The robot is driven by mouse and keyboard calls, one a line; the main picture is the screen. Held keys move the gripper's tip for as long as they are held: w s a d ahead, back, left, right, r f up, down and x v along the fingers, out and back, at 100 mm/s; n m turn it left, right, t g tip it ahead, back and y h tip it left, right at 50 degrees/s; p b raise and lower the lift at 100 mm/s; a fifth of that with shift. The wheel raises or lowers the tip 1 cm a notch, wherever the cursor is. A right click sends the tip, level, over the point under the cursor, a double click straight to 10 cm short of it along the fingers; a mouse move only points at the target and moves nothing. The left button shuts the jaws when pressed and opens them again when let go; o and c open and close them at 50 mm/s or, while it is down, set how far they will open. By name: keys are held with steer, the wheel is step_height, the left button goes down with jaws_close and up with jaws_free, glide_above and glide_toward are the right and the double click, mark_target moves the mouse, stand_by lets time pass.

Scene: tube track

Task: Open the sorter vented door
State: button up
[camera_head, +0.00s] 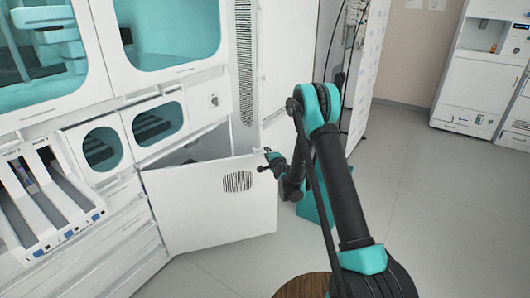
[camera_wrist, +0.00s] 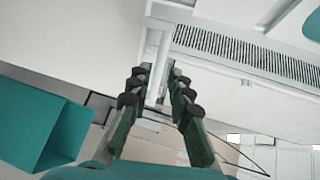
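The white vented door (camera_head: 210,205) of the sorter stands swung out from the cabinet, with a round dark vent patch (camera_head: 238,181) on its face. A dark opening (camera_head: 205,147) shows behind its top edge. My gripper (camera_head: 268,158) is at the door's upper right corner; the head view does not show whether they touch. In the wrist view my gripper's dark fingers (camera_wrist: 157,92) are apart, with a narrow white bar (camera_wrist: 158,62) between or just beyond them. I cannot tell whether the fingers touch this bar or which part it belongs to.
The sorter cabinet (camera_head: 185,92) with teal windows fills the left. A teal bin (camera_head: 318,200) stands on the floor behind my arm and also shows in the wrist view (camera_wrist: 45,140). A tall white panel (camera_head: 285,60) stands behind. Grey floor (camera_head: 440,220) is clear at right.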

steer(key=shift+s+d+r, duration=0.1)
steer(key=shift+s+d, duration=0.15)
steer(key=shift+s, duration=0.35)
